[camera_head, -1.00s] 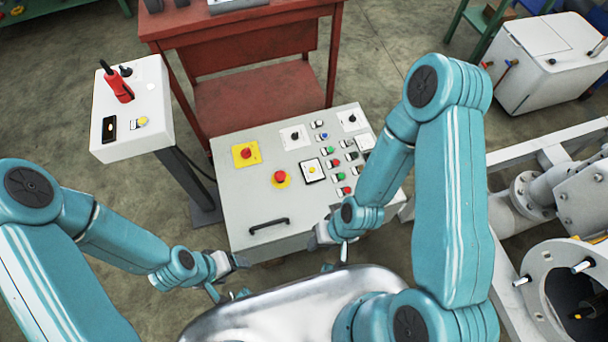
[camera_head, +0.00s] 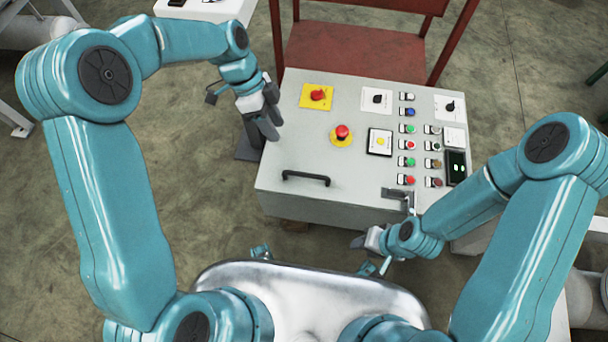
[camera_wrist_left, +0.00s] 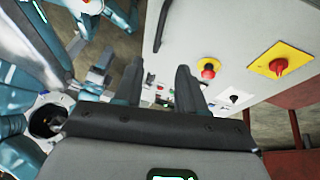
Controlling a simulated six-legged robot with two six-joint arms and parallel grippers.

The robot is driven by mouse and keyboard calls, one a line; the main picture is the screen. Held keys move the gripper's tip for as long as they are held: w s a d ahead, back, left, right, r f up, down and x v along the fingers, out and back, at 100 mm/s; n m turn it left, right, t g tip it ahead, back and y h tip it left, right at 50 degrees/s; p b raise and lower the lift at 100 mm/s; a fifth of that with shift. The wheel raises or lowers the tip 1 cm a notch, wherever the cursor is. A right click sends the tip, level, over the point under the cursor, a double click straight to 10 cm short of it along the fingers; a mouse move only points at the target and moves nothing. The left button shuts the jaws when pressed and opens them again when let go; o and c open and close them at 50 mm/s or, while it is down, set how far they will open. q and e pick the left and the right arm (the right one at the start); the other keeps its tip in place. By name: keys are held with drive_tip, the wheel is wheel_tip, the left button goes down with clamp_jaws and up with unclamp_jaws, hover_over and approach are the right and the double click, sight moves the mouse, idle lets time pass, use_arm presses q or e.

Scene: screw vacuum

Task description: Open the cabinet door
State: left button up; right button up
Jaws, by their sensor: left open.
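The grey control cabinet (camera_head: 350,190) stands in front of me, its door panel carrying a black bar handle (camera_head: 305,178) near the lower left. The handle also shows at the top of the left wrist view (camera_wrist_left: 160,28). The door looks closed. My left gripper (camera_head: 264,128) is open and empty at the cabinet's left edge, above and left of the handle and apart from it. Its two dark fingers show spread in the left wrist view (camera_wrist_left: 158,82). My right gripper (camera_head: 364,243) is low, in front of the cabinet's lower right edge; its jaws are too small to tell.
The panel holds red emergency buttons (camera_head: 342,131), a yellow-plated one (camera_head: 317,96), and several switches and small buttons. A red workbench (camera_head: 350,55) stands behind the cabinet. A white box (camera_head: 205,8) is at the top left. Bare floor (camera_head: 195,225) lies left of the cabinet.

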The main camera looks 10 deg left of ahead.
sight(301, 173)
use_arm(q)
drive_tip(key=b+x, duration=0.3)
drive_tip(key=x, duration=1.3)
drive_tip(key=shift+w+a+f+b, duration=0.1)
drive_tip(key=shift+f+b, duration=0.05)
drive_tip(key=shift+b, duration=0.15)
clamp_jaws()
